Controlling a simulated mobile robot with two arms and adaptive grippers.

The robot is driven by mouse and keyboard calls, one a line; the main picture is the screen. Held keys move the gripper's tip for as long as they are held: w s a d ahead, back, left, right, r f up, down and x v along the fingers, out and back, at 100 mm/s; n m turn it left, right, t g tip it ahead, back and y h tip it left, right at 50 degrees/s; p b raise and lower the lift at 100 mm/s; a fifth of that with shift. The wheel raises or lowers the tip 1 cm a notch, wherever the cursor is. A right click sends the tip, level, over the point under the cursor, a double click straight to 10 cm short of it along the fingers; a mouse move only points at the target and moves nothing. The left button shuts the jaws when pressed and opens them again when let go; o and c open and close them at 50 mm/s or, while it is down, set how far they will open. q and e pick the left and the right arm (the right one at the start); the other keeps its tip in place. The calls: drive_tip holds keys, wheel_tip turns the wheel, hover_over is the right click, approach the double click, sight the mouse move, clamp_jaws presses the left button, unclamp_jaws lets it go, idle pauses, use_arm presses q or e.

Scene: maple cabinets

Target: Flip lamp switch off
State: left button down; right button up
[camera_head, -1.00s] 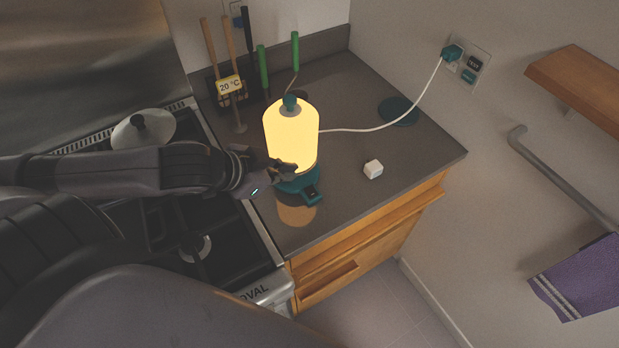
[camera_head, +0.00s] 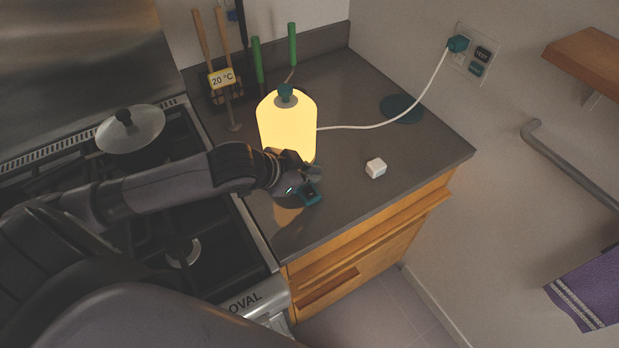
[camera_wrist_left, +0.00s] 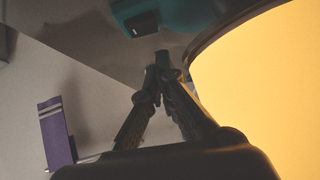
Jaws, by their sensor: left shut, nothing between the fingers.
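The lamp (camera_head: 287,125) stands on the grey counter with a glowing yellow shade and a teal cap. Its teal switch housing (camera_head: 309,193) sticks out at the front of the base. In the left wrist view the lit shade (camera_wrist_left: 265,85) fills the right side, and the switch housing with its dark rocker (camera_wrist_left: 142,24) is at the top. My left gripper (camera_head: 314,172) is in front of the lamp, close to the switch housing, and hides much of the base. Its fingers (camera_wrist_left: 160,62) are shut and empty. I cannot tell whether they touch the lamp. My right gripper is not in view.
A small white cube (camera_head: 376,168) lies right of the lamp. A white cord runs to a teal plug (camera_head: 458,44) in the wall outlet. A gas stove with a lidded pan (camera_head: 130,130) is at left. Utensils stand behind the lamp. The counter's right part is mostly clear.

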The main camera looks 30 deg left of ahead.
sight(309, 192)
use_arm(q)
drive_tip(key=shift+a+f, duration=0.2)
drive_tip(key=shift+f, duration=0.8)
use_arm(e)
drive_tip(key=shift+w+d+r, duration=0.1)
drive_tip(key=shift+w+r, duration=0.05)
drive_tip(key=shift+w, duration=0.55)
use_arm(q)
drive_tip(key=shift+a+p, duration=0.1)
drive_tip(key=shift+p, duration=0.4)
drive_tip(key=shift+w+f, duration=0.15)
drive_tip(key=shift+f, duration=0.15)
drive_tip(key=shift+a, duration=0.1)
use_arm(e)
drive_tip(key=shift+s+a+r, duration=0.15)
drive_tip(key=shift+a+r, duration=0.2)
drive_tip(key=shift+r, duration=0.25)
